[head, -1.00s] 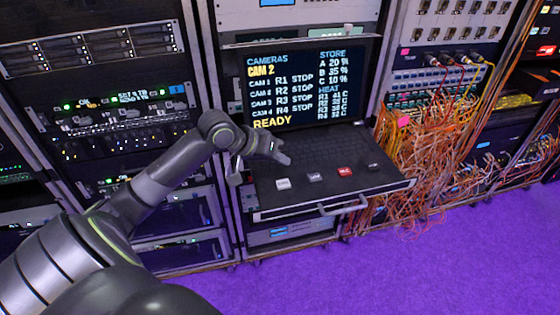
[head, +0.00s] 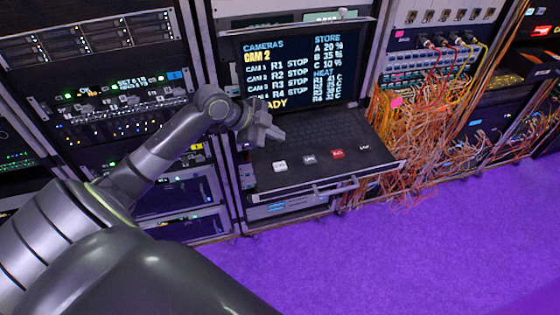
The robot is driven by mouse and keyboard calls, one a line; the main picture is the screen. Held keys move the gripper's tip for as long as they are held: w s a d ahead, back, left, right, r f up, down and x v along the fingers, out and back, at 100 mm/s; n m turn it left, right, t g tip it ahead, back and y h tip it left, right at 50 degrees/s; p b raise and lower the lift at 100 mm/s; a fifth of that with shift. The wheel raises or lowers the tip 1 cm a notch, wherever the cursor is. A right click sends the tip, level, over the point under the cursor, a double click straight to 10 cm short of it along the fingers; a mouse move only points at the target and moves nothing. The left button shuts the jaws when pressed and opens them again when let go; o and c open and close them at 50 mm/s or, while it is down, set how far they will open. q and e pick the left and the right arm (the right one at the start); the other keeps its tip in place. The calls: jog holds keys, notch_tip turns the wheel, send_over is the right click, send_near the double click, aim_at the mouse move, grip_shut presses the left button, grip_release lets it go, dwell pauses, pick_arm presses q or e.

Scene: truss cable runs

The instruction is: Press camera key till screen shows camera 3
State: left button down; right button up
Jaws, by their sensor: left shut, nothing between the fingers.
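The screen (head: 318,62) stands upright at the back of a pulled-out console drawer. It reads CAMERAS, CAM 2, with a list of R1 to R4 all STOP, and READY partly covered by my gripper. On the drawer's front strip sit a white key (head: 279,166), a grey key (head: 309,159), a red key (head: 337,154) and a dark key (head: 364,148). Their labels are too small to read. My left gripper (head: 278,134) is shut and empty, above the keyboard's left part, behind and apart from the white key. My right gripper is not in view.
The drawer (head: 325,178) has a handle (head: 335,188) at its front edge. Racks stand on both sides. Loose orange cables (head: 410,140) hang close on the right. The purple floor (head: 400,250) in front is clear.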

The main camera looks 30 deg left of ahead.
aim_at(276, 166)
pick_arm(q)
jog(key=shift+r+m, duration=0.2)
jog(key=shift+m, duration=0.7)
jog(key=shift+f, duration=0.1)
notch_tip(276, 166, down, 9)
jog(key=b, duration=0.6)
jog(key=shift+b, duration=0.35)
dwell(1.2)
jog(key=shift+f+b, duration=0.25)
jog(key=shift+b, duration=0.1)
jog(key=shift+f+b, duration=0.35)
jog(key=shift+f, duration=0.1)
dwell(0.6)
jog(key=shift+r, duration=0.1)
jog(key=shift+r+p, duration=0.7)
jog(key=shift+r, duration=0.1)
